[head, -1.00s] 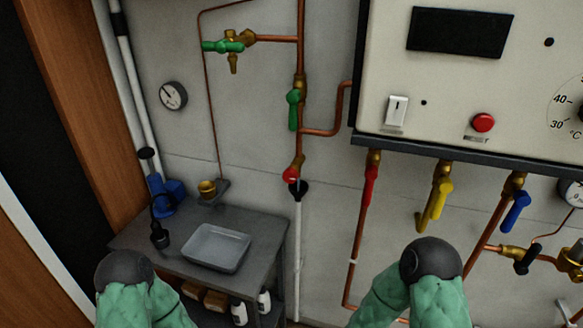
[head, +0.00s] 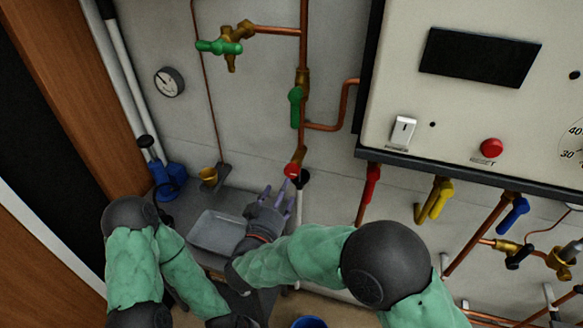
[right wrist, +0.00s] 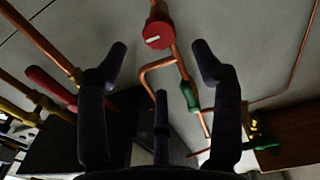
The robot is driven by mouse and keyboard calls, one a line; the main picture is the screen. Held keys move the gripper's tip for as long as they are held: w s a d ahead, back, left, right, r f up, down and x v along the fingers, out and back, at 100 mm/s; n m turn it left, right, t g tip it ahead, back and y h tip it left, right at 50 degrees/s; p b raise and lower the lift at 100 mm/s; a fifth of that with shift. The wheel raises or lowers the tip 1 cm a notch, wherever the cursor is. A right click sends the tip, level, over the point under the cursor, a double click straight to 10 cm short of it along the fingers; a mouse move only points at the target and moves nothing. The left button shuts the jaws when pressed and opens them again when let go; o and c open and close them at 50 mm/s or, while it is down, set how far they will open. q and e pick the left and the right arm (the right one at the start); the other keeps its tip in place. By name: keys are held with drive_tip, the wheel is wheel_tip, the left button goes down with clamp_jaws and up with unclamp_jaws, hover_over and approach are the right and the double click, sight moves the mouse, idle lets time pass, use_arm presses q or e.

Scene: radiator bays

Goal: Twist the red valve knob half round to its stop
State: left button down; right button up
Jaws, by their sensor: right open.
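The red valve knob (head: 291,170) is a small round knob at the lower end of a copper pipe on the wall. In the right wrist view the knob (right wrist: 159,36) faces me, with a short white mark lying nearly level across it. My right gripper (head: 277,194) is open and empty, just below and left of the knob in the head view. In the right wrist view its spread fingers (right wrist: 161,52) stand either side of the knob's line, apart from it. My left arm is at the lower left; its gripper does not clearly show.
A bench with a grey tray (head: 214,232) stands below the knob. A green lever (head: 296,107) sits above it on the same pipe. A black funnel on a white pipe (head: 302,181) is close to the knob's right. The control panel (head: 460,110) hangs at right.

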sight(290, 173)
drive_tip(key=b+x, duration=0.1)
drive_tip(key=x, duration=0.8)
drive_tip(key=shift+w, duration=0.2)
drive_tip(key=c, duration=1.2)
